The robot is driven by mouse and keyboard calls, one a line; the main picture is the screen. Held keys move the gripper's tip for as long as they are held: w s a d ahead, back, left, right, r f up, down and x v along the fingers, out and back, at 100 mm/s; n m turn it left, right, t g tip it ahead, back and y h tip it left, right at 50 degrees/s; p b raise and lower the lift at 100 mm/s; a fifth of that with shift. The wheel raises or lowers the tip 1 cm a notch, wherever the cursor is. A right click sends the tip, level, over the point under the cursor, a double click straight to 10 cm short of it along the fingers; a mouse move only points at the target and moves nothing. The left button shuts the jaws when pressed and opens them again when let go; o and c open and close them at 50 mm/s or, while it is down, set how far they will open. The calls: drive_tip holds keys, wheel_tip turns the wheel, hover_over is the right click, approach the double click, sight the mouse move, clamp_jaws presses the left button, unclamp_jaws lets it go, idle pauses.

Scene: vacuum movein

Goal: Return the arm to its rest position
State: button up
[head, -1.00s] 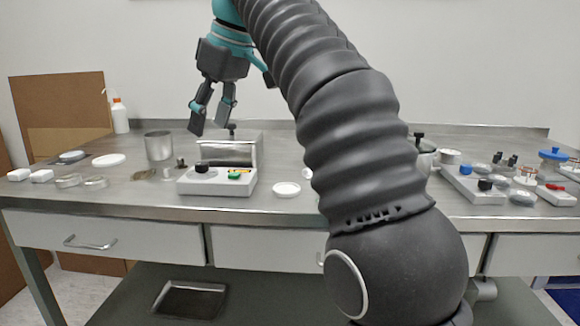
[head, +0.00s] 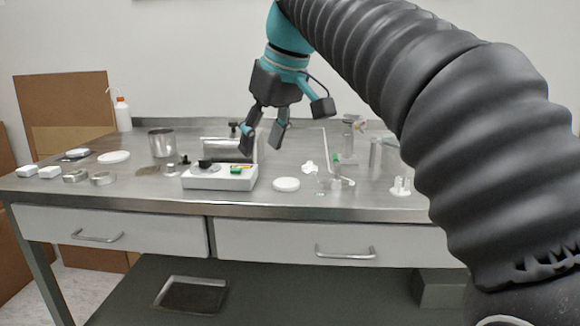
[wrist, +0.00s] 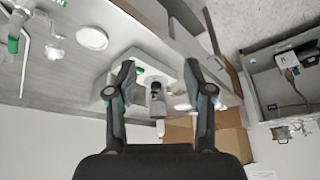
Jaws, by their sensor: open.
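My gripper (head: 262,145) is open and empty. My arm arches from the lower right up to the top centre of the head view and hides the right part of the bench. In the wrist view the two fingers (wrist: 163,85) are spread apart, with the control box (wrist: 140,65) between and beyond them. Nothing lies between the fingertips that I can see held.
The steel bench (head: 130,193) carries a metal beaker (head: 162,143), a white dish (head: 286,184), a white plate (head: 113,157) and small glassware around the middle. A white bottle (head: 122,114) stands at the back left. Cardboard (head: 62,100) leans behind.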

drive_tip(key=s+d+f+m+h, duration=0.1)
drive_tip(key=s+d+f+m, duration=0.2)
drive_tip(key=s+d+f, duration=0.3)
drive_tip(key=s+d+f+m+t+h, duration=0.1)
drive_tip(key=s+d+f+m, duration=0.2)
drive_tip(key=f, duration=1.1)
drive_tip(key=s+d+f+m+t+h, duration=0.1)
drive_tip(key=s+d+f+m, duration=0.1)
drive_tip(key=s+d+f, duration=0.8)
drive_tip(key=shift+d+m, duration=0.4)
drive_tip(key=shift+d, duration=0.2)
